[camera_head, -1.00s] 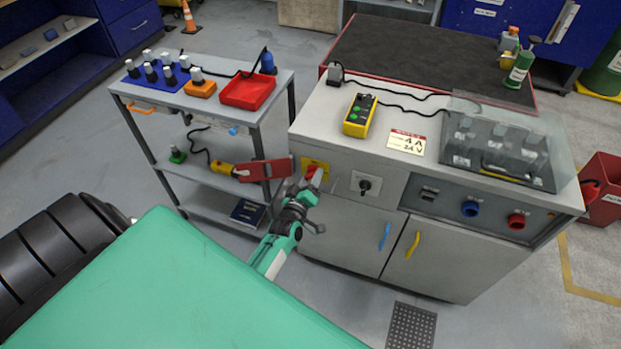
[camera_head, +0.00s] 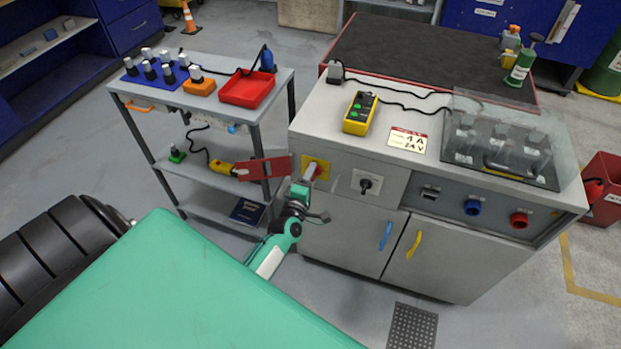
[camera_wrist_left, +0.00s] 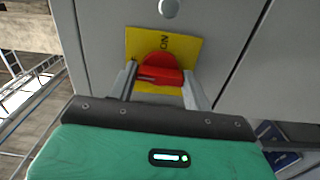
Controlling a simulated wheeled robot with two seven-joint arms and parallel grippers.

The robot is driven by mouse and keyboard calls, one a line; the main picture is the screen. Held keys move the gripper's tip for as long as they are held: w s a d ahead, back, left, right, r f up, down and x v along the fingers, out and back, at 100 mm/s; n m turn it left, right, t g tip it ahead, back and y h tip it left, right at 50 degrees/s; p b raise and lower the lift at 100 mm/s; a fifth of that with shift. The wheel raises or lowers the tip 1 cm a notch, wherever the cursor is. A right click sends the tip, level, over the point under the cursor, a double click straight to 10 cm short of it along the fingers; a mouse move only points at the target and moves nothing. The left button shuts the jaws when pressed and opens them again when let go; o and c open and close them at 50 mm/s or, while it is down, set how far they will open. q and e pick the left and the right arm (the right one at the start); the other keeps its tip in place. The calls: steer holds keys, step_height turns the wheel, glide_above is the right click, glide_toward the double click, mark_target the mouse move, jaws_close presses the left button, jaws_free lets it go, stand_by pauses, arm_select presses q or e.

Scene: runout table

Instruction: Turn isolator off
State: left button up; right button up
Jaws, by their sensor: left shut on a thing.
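The isolator is a red rotary knob (camera_wrist_left: 160,70) on a yellow plate (camera_wrist_left: 190,48) on the cabinet front. In the head view the yellow plate (camera_head: 322,166) shows at the cabinet's left end, with the knob largely hidden by my gripper. My left gripper (camera_wrist_left: 161,82) is shut on the red knob, one finger on each side of its grip bar. It also shows in the head view (camera_head: 310,172). My right gripper is not in view.
A black rotary switch (camera_head: 366,185) sits just right of the isolator. A red flap (camera_head: 265,168) on the grey trolley (camera_head: 205,112) stands close on the left. Blue (camera_head: 386,236) and yellow (camera_head: 412,244) door handles are lower right. Floor in front is partly clear.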

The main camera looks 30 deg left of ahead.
arm_select(q)
steer(key=shift+f, duration=0.1)
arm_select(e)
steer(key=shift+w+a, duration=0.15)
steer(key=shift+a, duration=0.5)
arm_select(q)
steer(key=o, duration=0.9)
steer(key=shift+o, duration=0.4)
steer(key=b+v, duration=0.1)
steer(key=v, duration=1.3)
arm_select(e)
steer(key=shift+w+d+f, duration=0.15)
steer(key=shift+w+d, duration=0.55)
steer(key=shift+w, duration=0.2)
arm_select(q)
steer(key=shift+w+d, duration=0.1)
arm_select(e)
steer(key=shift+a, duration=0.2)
